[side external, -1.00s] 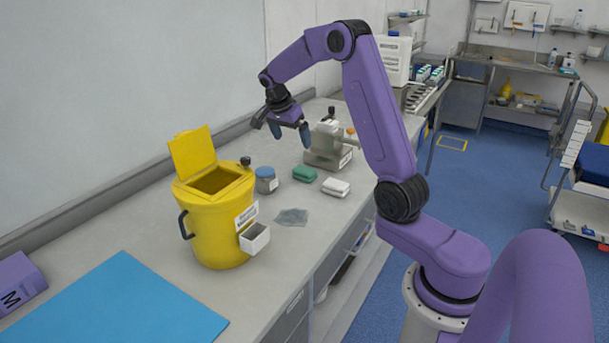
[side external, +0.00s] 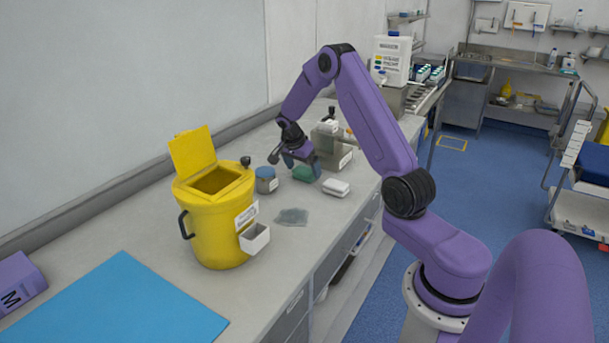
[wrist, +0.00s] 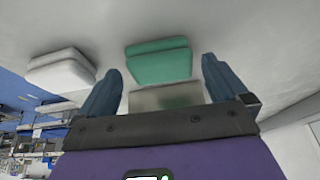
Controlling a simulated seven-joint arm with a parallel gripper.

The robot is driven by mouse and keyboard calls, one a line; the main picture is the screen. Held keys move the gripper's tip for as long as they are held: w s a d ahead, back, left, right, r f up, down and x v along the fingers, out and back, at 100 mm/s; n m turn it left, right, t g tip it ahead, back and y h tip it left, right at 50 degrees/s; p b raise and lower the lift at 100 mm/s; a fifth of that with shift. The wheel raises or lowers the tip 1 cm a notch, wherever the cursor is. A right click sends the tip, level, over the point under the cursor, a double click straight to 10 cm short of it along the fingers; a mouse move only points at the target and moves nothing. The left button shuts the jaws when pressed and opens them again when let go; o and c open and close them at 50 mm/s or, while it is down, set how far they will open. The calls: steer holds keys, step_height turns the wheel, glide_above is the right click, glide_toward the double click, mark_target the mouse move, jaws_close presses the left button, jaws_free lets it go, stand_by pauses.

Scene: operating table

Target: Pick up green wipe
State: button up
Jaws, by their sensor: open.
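The green wipe (side external: 303,174) is a small folded pad lying on the grey counter (side external: 120,215), partly hidden by my gripper in the side view. In the wrist view the green wipe (wrist: 158,62) shows ahead of the fingertips, roughly centred between them. My gripper (side external: 302,168) is low over the wipe in the side view. In the wrist view its two blue fingers (wrist: 162,75) are spread wide with nothing held between them. I cannot tell whether the fingers touch the wipe or the counter.
A white folded wipe (side external: 336,187) lies close to the right. A grey metal device (side external: 329,143) stands just behind. A crumpled grey piece (side external: 292,217) and the yellow bin (side external: 218,225) are nearer the camera.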

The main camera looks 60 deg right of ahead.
steer(key=shift+d+f, duration=0.25)
steer(key=shift+f, duration=0.4)
steer(key=c, duration=0.9)
steer(key=shift+o, duration=0.2)
steer(key=shift+r, duration=0.1)
steer(key=shift+r, duration=0.45)
step_height(320, 180, up, 2)
steer(key=shift+r, duration=0.2)
steer(key=s+a+r, duration=0.7)
steer(key=s+r, duration=0.2)
steer(key=s, duration=0.3)
steer(key=shift+a+r, duration=0.15)
steer(key=shift+r, duration=0.15)
